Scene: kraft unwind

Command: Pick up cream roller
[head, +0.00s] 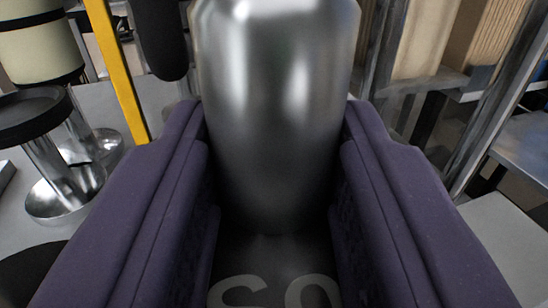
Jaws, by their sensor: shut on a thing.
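My gripper (275,125), with two thick purple padded fingers, is in the lower middle of the head view. It is shut on a shiny silver metal cylinder (275,90) with a rounded shoulder. The cylinder stands upright between the fingers, and its top is cut off by the picture edge. A cream cylinder (38,50) with black bands is at the upper left, apart from my gripper. It may be the cream roller, but I cannot be sure. Pale, partly cut-off lettering shows on a dark surface below the silver cylinder.
A yellow upright bar (117,70) and a hanging black rounded part (161,40) are left of the silver cylinder. A black-topped metal stand (52,150) is at the left. Tan rolls (478,45) and metal frame bars are at the right. Grey floor shows between them.

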